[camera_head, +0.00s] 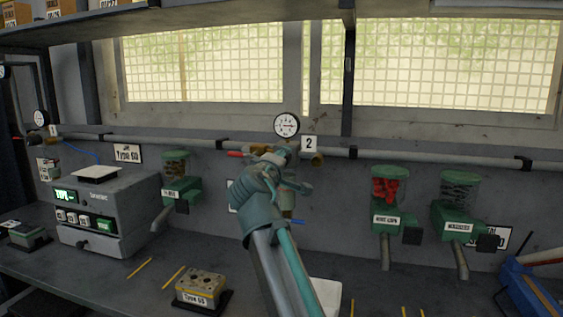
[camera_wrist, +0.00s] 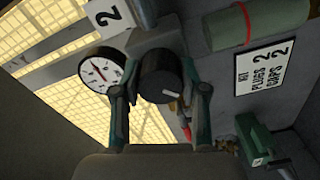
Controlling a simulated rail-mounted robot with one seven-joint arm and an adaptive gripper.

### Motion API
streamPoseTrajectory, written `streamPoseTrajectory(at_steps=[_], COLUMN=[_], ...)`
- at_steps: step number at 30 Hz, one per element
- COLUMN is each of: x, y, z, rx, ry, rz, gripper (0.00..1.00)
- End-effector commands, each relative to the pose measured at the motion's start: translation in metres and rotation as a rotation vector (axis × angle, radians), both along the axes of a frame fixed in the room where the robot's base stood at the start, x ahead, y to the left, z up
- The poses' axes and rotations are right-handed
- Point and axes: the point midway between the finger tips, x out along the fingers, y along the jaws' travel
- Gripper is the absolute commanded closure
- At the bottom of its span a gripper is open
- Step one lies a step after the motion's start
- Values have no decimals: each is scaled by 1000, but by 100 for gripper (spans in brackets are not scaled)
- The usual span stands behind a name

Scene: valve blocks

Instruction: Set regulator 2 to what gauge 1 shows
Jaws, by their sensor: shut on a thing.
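Gauge 1 (camera_head: 40,117) is a small white dial on the wall pipe at far left, beside the "1" label (camera_head: 53,130); its reading is too small to tell. Gauge 2 (camera_head: 287,125) is a white dial beside the "2" label (camera_head: 310,143); its needle points roughly right. The dial also shows in the wrist view (camera_wrist: 101,70). My gripper (camera_head: 289,163) is at regulator 2, below gauge 2. In the wrist view its fingers are shut on the round black knob (camera_wrist: 160,76) with a pale pointer line. My gripper hides the knob in the head view.
A red lever (camera_head: 236,154) is just left of my gripper. Green dispensers (camera_head: 390,210) line the wall to the right, another (camera_head: 178,185) to the left. A grey machine (camera_head: 105,207) and a "Type 60" block (camera_head: 200,288) are on the bench.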

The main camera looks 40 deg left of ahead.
Motion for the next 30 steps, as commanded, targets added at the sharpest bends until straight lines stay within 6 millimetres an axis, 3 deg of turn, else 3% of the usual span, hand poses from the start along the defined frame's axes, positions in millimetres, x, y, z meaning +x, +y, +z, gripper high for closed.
streamPoseTrajectory(at_steps=[1, 6, 19, 30], x=[0, 0, -8, -69], y=[0, 0, -4, -30], z=[0, 0, 0, -1], rx=[0, -1, -1, 0], ry=[1, 0, 0, -1], rz=[0, 0, 0, 2], gripper=[55, 32, 32, 32])
